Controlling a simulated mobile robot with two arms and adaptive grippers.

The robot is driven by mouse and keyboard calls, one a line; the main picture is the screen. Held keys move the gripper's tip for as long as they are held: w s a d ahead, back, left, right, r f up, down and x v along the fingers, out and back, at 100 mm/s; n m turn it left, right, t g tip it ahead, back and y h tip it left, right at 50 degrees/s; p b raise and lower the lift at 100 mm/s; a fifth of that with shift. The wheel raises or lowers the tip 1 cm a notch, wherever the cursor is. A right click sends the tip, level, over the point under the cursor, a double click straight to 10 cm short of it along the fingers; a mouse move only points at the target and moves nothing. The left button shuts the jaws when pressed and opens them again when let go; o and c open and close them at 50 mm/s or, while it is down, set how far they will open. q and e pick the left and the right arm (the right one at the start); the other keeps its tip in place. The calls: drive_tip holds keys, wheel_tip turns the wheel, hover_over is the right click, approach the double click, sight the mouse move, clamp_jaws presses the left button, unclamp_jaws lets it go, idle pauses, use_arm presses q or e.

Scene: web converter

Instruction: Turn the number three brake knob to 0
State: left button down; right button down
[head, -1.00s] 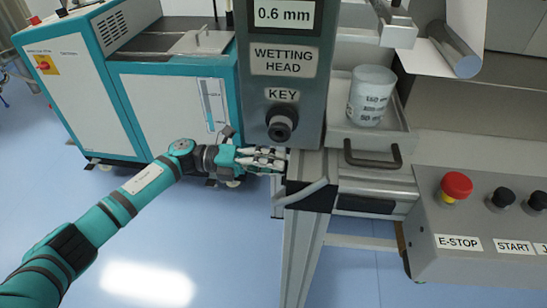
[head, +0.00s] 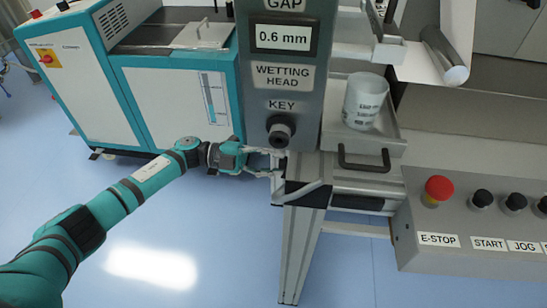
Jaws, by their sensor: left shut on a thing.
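My left gripper (head: 277,163) is at the left side of the machine frame, just below the KEY knob (head: 280,132). Its two fingers are spread around a small part at the frame's edge and are shut on it; that part is mostly hidden, so I cannot tell what it is. No knob marked as a number three brake and no 0 mark can be read in this view. My right gripper is not in view.
The grey panel (head: 281,102) reads 0.6 mm and WETTING HEAD. A white cup (head: 365,102) stands on a tray right of it. A control box with a red E-STOP (head: 438,190) is at lower right. A teal cabinet (head: 184,104) stands behind. Blue floor is open at left.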

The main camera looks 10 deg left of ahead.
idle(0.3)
use_arm(q)
drive_tip(key=c, duration=0.9)
unclamp_jaws()
drive_tip(key=shift+c, duration=0.2)
drive_tip(key=a, duration=1.2)
